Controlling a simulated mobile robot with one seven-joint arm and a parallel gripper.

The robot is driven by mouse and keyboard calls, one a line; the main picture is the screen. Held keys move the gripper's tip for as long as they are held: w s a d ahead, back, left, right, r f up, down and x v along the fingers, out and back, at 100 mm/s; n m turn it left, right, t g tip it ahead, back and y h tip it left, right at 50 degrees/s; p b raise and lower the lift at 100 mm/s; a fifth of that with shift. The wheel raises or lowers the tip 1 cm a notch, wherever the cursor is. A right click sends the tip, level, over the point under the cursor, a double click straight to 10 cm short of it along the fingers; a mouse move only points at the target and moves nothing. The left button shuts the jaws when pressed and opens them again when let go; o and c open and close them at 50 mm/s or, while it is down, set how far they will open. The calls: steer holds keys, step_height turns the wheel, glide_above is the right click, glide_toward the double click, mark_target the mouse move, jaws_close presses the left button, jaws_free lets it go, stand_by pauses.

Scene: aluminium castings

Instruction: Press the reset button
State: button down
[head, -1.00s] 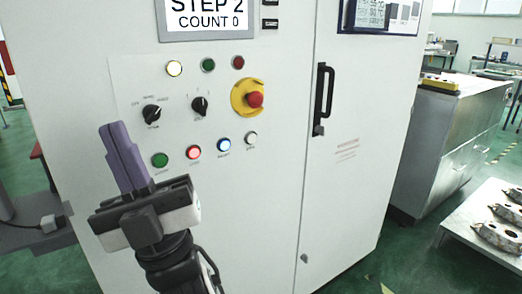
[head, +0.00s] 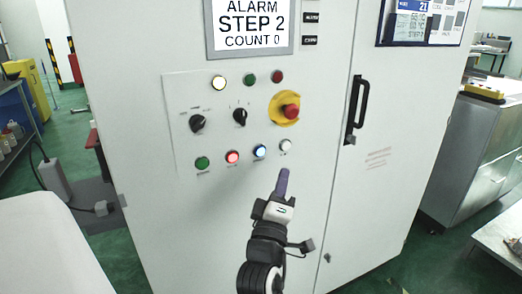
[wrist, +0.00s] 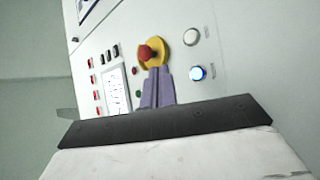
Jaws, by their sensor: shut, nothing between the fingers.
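A control panel (head: 215,120) on a white cabinet carries a lower row of buttons. The blue lit button (head: 259,151) is third from the left in that row, between a red lit button (head: 232,157) and a white button (head: 285,145). Its label is too small to read surely. The blue button also shows in the wrist view (wrist: 198,73), right of my fingers. My gripper (head: 283,172) is shut and empty, its purple fingers pointing up, just below the white button in the head view. I see no contact with the blue button.
A red emergency stop (head: 291,111) on a yellow base sits above the row. Two dark selector knobs (head: 198,122) are to its left. A screen (head: 249,25) reads ALARM, STEP 2, COUNT 0. A black door handle (head: 356,108) stands out at the right.

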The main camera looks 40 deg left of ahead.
mark_target(260, 151)
steer(key=shift+w+a+b, duration=0.35)
steer(key=shift+w+a, duration=0.2)
steer(key=shift+a, duration=0.8)
steer(key=shift+w+a+b, duration=0.4)
steer(key=shift+w+a, duration=0.2)
steer(key=shift+a, duration=0.8)
steer(key=shift+w+a+b, duration=0.35)
steer(key=shift+w+a, duration=0.2)
steer(key=shift+a, duration=0.8)
steer(key=shift+a, duration=0.1)
steer(key=shift+w+a, duration=0.15)
steer(key=shift+a, duration=0.15)
steer(key=shift+w+a+b, duration=0.15)
steer(key=shift+a+b, duration=0.15)
steer(key=shift+a, duration=0.1)
steer(key=shift+d, duration=0.1)
steer(key=shift+s+d, duration=0.35)
steer(key=shift+d, duration=0.35)
steer(key=shift+p, duration=0.3)
